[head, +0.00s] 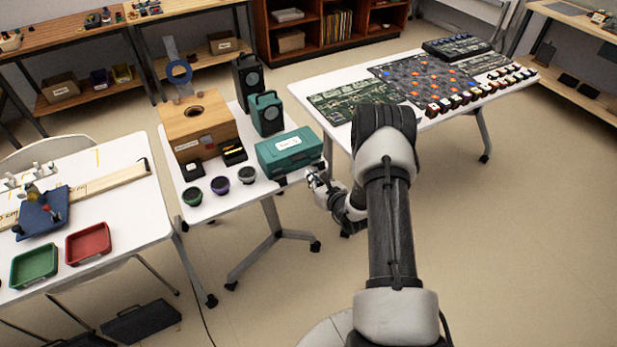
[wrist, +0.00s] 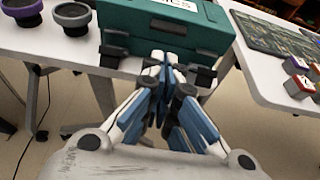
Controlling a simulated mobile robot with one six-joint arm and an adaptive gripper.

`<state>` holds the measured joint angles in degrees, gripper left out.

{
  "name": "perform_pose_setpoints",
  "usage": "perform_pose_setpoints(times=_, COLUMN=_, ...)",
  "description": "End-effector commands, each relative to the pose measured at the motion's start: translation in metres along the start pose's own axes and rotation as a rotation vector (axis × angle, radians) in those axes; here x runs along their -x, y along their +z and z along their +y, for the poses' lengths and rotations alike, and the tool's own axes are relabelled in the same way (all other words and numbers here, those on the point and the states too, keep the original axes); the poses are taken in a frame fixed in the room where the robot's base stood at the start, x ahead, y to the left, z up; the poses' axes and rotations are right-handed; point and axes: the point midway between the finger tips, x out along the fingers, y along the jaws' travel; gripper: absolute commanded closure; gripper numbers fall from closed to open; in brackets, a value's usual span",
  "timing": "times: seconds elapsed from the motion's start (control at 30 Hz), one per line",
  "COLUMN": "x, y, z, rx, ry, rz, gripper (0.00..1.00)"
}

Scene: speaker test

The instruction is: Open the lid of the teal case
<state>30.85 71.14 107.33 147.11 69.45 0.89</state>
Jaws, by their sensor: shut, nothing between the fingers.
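The teal case (head: 291,152) sits on the white middle table near its right front corner, with a white label on top. Its lid is down. In the wrist view the case (wrist: 120,22) fills the top, with dark latches on its front face. My gripper (wrist: 160,62) is shut and empty, its fingertips at or just in front of the case's front, by the lower edge; I cannot tell whether they touch. In the head view my gripper (head: 312,178) is small, beside the front right of the case.
The right table (head: 330,122) holds circuit boards and small blocks. Trays (head: 88,243) lie on the left table. A floor gap separates the tables.

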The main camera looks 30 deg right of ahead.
Motion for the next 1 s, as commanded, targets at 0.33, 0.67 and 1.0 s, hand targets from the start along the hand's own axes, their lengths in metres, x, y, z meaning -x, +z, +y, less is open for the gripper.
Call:
perform_pose_setpoints(times=0.33, x=-0.063, y=-0.002, z=0.002, rx=0.003, ry=0.004, rz=-0.001, gripper=1.00)
perform_pose_setpoints(times=0.67, x=-0.080, y=0.000, z=0.002, rx=0.001, ry=0.004, rz=0.001, gripper=1.00)
perform_pose_setpoints(times=1.0, x=-0.080, y=0.002, z=0.001, rx=0.002, ry=0.004, rz=0.009, gripper=1.00)
